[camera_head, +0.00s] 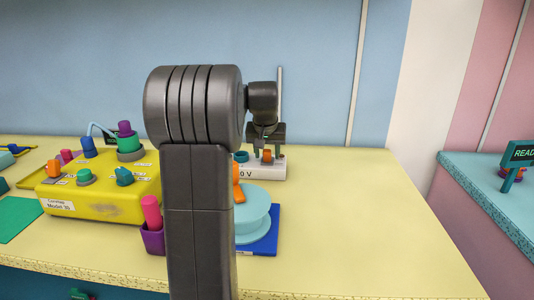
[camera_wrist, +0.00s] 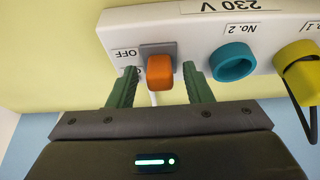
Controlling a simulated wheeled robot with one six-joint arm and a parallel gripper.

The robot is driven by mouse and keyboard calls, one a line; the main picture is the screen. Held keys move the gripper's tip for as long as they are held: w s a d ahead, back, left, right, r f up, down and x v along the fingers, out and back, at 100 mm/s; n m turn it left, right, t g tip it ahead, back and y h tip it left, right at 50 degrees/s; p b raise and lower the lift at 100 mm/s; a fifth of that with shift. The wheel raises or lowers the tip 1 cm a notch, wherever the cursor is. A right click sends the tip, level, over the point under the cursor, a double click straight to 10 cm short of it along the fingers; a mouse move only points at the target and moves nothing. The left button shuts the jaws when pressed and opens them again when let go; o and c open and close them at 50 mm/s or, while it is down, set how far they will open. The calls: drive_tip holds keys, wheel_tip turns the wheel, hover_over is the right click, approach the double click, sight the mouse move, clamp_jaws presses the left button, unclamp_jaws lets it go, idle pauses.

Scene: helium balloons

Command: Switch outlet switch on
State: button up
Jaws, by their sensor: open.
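The outlet switch (camera_wrist: 160,73) is an orange rocker in a grey frame at the end of a white power strip (camera_wrist: 190,22). An OFF label shows beside it in the wrist view; a second label is partly hidden by a finger. In the head view the orange switch (camera_head: 267,155) shows below my gripper (camera_head: 266,140). In the wrist view my gripper (camera_wrist: 157,88) is open, with one green finger on each side of the switch and nothing held. I cannot tell whether the fingers touch the strip.
The strip has a teal socket (camera_wrist: 233,62) and a yellow plug (camera_wrist: 300,72) with a dark cord beside the switch. A yellow control box (camera_head: 100,190) stands left, a teal disc on a blue base (camera_head: 262,243) in front. The table's right side is clear.

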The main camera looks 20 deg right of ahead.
drive_tip(key=shift+c, duration=0.3)
drive_tip(key=c, duration=0.9)
